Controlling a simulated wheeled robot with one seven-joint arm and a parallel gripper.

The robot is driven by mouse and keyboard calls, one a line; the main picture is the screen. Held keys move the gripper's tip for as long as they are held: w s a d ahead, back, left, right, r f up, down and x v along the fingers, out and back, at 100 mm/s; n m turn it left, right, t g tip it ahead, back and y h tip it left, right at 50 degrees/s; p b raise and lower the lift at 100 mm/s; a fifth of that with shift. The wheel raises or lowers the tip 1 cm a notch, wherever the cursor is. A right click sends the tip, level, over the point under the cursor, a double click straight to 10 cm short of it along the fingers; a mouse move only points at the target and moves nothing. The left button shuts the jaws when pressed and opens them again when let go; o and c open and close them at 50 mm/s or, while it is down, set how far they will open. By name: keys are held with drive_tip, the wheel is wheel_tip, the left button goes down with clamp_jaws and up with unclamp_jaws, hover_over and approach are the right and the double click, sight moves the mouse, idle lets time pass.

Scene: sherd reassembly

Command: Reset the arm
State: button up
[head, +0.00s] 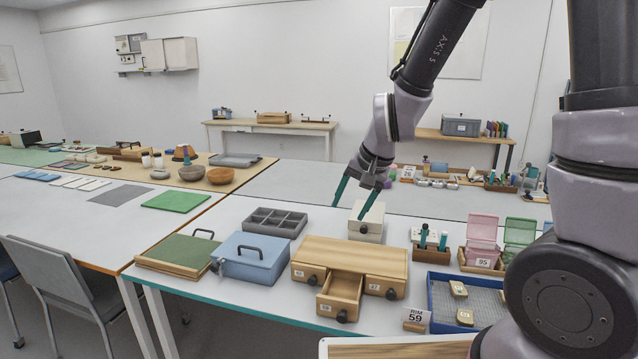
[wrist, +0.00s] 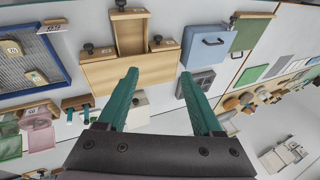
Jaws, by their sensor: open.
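My gripper (head: 348,211) hangs above the worktable, its two teal fingers pointing down and spread apart. Nothing shows between the fingers, and they also stand apart in the wrist view (wrist: 159,73). In the head view, the fingertips appear in front of and just left of a small off-white box (head: 370,222) with a dark knob. A wooden drawer unit (head: 355,253) stands nearer the front edge, its middle drawer (head: 340,294) pulled out; the wrist view shows the unit (wrist: 120,72) beyond the fingers.
A blue lidded box (head: 250,258), green-topped board (head: 178,253) and grey compartment tray (head: 276,221) stand left. A blue tray (head: 432,306) with several small pieces, a tool holder (head: 430,246), and pink (head: 482,235) and green (head: 519,238) boxes stand right. Bare tabletop lies around them.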

drive_tip(key=s+d+r+t, duration=0.1)
drive_tip(key=s+d+r, duration=0.1)
drive_tip(key=d+r, duration=0.4)
drive_tip(key=s+d+r+t, duration=0.1)
drive_tip(key=d+r, duration=0.3)
drive_tip(key=r, duration=0.4)
drive_tip(key=s+d+r+t+h, duration=0.1)
drive_tip(key=s+d+r, duration=0.6)
drive_tip(key=s, duration=0.2)
drive_tip(key=shift+d, duration=0.3)
